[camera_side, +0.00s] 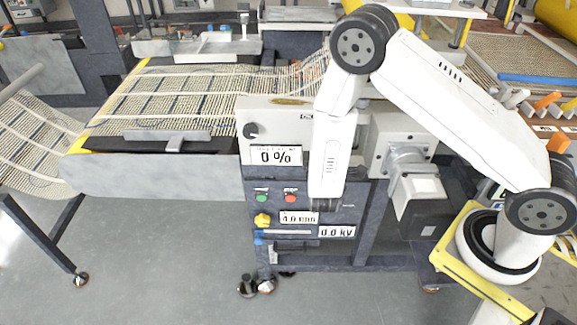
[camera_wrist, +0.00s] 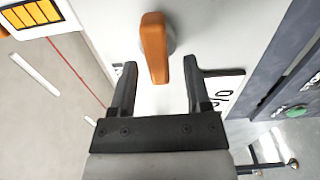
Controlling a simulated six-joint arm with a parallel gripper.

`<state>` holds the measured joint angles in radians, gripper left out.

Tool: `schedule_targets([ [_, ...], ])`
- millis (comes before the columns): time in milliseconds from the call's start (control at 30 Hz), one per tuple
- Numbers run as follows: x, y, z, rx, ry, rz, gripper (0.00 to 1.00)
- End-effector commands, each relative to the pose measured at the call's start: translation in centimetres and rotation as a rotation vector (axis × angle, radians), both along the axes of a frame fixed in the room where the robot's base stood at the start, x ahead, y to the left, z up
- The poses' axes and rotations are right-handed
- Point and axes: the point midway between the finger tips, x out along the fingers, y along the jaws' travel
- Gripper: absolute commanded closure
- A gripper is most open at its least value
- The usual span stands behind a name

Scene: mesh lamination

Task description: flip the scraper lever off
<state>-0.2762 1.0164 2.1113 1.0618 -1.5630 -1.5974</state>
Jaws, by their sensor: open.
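An orange lever (camera_wrist: 155,45) stands out from a pale panel (camera_wrist: 215,30) at the top middle of the wrist view. No label naming it can be read. My gripper (camera_wrist: 159,66) is open. Its two dark fingers lie on either side of the lever's lower end in the picture, with a gap on both sides. I cannot tell how far the fingertips are from the panel. In the side view my white wrist covers the right part of the control cabinet (camera_side: 254,113), and I cannot make out the fingers or this lever there.
The cabinet carries a dark knob (camera_side: 250,130), a "0 %" display (camera_side: 275,156), a green button (camera_side: 262,198), a red button (camera_side: 291,198) and a yellow knob (camera_side: 262,220). A mesh belt (camera_side: 180,95) runs off to the left. A grey motor housing (camera_side: 400,140) stands close right of my wrist.

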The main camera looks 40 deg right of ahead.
Motion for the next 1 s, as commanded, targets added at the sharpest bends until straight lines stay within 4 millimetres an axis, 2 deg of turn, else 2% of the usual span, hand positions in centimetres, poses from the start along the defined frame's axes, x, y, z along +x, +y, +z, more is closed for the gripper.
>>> schedule_targets([
  [500,-3.9,3.9,0.0,-0.001,0.003,0.002,0.38],
  [1000,-4.6,4.5,0.0,-0.002,0.002,0.000,0.38],
])
